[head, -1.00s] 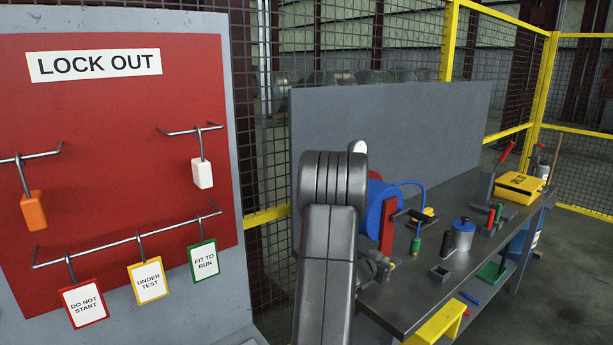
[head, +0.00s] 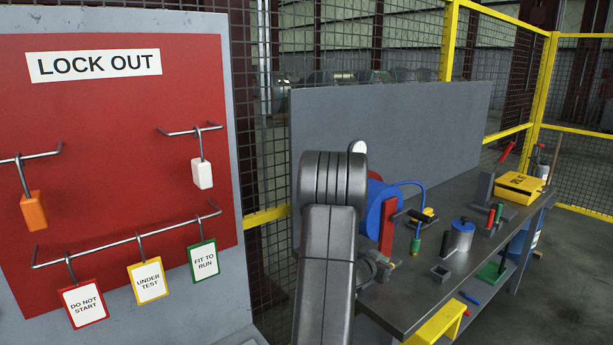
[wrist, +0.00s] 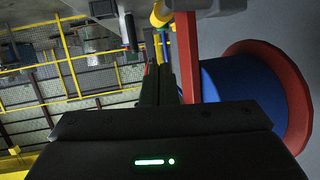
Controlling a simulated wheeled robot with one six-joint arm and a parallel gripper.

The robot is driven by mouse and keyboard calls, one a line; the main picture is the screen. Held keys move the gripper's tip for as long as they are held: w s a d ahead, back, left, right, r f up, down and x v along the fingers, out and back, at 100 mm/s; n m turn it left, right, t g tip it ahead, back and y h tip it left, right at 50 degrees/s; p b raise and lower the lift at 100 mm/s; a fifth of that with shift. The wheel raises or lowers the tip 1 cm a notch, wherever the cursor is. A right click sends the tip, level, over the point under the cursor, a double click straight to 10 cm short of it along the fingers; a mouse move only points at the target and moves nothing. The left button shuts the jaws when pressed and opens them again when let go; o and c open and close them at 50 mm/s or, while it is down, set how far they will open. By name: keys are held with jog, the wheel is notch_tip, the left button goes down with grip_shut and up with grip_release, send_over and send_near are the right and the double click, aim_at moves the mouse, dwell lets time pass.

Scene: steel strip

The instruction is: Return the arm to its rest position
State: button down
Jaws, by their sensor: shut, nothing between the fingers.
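My grey arm (head: 327,250) stands folded in the lower middle of the head view, in front of the bench. My gripper (wrist: 160,78) shows in the wrist view as dark fingers close together beyond its black body, shut and empty. A blue drum with a red flange (wrist: 292,95) is to the right of the fingers there, apart from them as far as I can tell. In the head view my arm hides part of the blue drum (head: 373,208), and I cannot make out the fingertips.
A red lock-out board (head: 110,120) with padlocks and tags hangs at left. The steel bench (head: 415,290) at right carries a red post (head: 387,225), a capped pot (head: 460,236), a yellow box (head: 519,186) and small tools. Yellow-railed mesh fencing (head: 490,60) stands behind.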

jog(key=shift+w+d+f+t+h+b, duration=0.15)
jog(key=shift+w+t+h+b, duration=0.25)
jog(key=shift+b, duration=0.45)
jog(key=shift+w+d+t+h+b, duration=0.1)
jog(key=shift+w+t+h+b, duration=0.15)
jog(key=shift+w+b, duration=0.45)
jog(key=s+a+t+h+b, duration=0.1)
jog(key=s+a+b, duration=0.2)
jog(key=s+a, duration=1)
jog(key=shift+s+a+f+n, duration=0.25)
jog(key=shift+s+a+n, duration=0.05)
jog(key=shift+s, duration=0.35)
jog(key=shift+s+f+t, duration=0.1)
jog(key=shift+t, duration=0.15)
